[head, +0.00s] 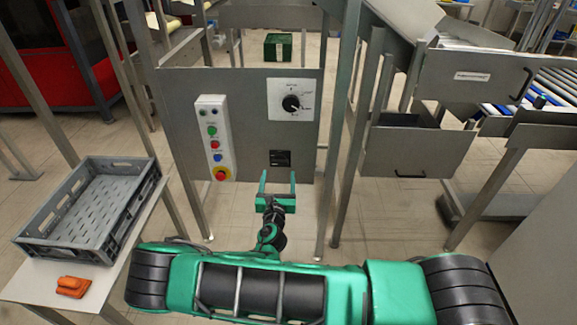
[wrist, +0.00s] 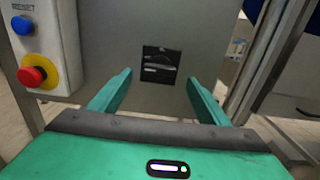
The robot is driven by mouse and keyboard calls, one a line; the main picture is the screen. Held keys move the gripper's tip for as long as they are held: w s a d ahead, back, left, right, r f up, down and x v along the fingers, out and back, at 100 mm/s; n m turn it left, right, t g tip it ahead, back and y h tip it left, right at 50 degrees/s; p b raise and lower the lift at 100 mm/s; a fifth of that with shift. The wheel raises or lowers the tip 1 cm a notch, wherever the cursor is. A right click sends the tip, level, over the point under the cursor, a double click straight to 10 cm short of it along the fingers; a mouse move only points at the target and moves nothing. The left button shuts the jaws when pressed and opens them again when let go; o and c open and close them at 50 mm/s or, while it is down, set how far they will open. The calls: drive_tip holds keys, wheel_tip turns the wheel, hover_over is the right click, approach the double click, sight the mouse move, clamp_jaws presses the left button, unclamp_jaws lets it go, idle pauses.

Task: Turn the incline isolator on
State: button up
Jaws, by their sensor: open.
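A rotary switch with a black knob (head: 291,103) sits on a white plate (head: 281,88) at the upper right of the grey panel (head: 250,140). Its lettering is too small to read, so I cannot tell whether it is the incline isolator or how it is set. My gripper (head: 277,178) is open and empty, in front of the panel's lower edge and below the knob. In the wrist view my gripper (wrist: 158,85) has its two green fingers spread either side of a small black plate (wrist: 159,66). The knob is outside the wrist view.
A white button box (head: 213,135) with a red stop button (wrist: 32,76) is left of the fingers. Steel posts (head: 345,130) flank the panel. A grey crate (head: 135,190) and orange gloves (head: 73,287) lie on a table at left. Drawers and rollers stand at right.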

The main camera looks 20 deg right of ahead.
sight(280, 163)
drive_tip(key=x, duration=0.6)
drive_tip(key=shift+w+d, duration=0.1)
drive_tip(key=shift+w, duration=0.2)
drive_tip(key=shift+c, duration=0.6)
